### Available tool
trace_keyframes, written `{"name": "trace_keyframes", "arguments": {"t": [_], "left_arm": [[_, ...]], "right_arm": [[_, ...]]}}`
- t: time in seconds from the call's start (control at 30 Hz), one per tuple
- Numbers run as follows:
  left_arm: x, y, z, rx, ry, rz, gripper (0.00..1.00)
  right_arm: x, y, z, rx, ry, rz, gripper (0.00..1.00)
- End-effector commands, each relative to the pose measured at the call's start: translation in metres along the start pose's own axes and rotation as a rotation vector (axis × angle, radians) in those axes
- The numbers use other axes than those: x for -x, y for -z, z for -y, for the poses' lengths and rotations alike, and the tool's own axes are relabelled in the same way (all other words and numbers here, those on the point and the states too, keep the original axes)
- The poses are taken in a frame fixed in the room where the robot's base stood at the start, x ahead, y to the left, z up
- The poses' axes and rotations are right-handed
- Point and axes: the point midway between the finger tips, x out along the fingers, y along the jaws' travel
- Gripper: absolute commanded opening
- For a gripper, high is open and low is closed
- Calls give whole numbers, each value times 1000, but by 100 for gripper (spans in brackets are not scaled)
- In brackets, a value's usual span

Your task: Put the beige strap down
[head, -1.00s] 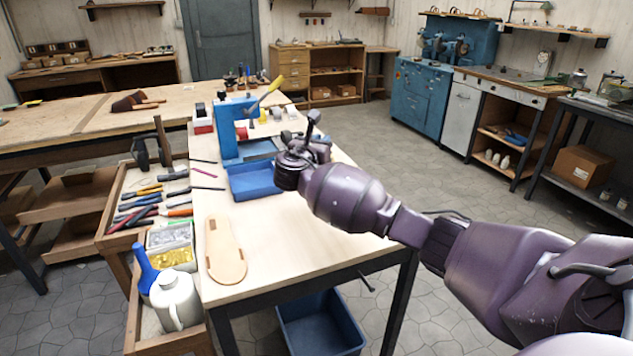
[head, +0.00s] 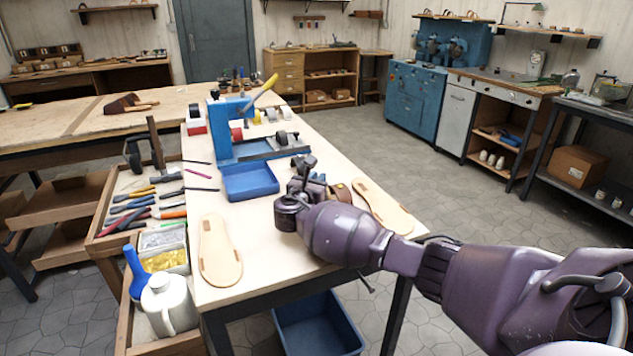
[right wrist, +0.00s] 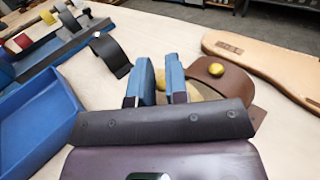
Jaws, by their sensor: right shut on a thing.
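My right gripper (head: 318,185) is low over the workbench, right of the blue tray. In the right wrist view its two blue-padded fingers (right wrist: 160,80) are close together, shut on the beige strap (right wrist: 203,90). Only part of this strap shows, behind and right of the fingers; the rest is hidden. I cannot tell whether it touches the bench. A brown strap (right wrist: 233,85) with a brass button is just beyond it, and also shows in the head view (head: 340,194). My left gripper is not in view.
One sandal sole (head: 381,206) lies right of the gripper, another (head: 219,250) at the bench's near left. The blue tray (head: 250,182) and blue press (head: 220,130) stand left. A dark curved strap (right wrist: 111,55) lies nearby. Bare bench (head: 265,235) shows in front.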

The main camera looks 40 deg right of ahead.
Motion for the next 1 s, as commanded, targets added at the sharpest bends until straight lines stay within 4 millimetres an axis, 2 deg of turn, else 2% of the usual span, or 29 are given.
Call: {"name": "trace_keyframes", "arguments": {"t": [0.23, 0.27, 0.43, 0.77, 1.0], "left_arm": [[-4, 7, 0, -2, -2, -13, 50], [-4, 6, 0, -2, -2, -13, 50], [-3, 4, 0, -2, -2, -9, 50], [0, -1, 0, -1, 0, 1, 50], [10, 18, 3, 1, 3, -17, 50]], "right_arm": [[0, 0, 0, 0, 0, 0, 0], [0, 1, 0, 0, 0, 0, 16], [0, 0, 0, 0, 0, 0, 41], [0, -2, 0, 0, 0, 1, 41], [22, -7, 0, -3, -1, 1, 41]]}}
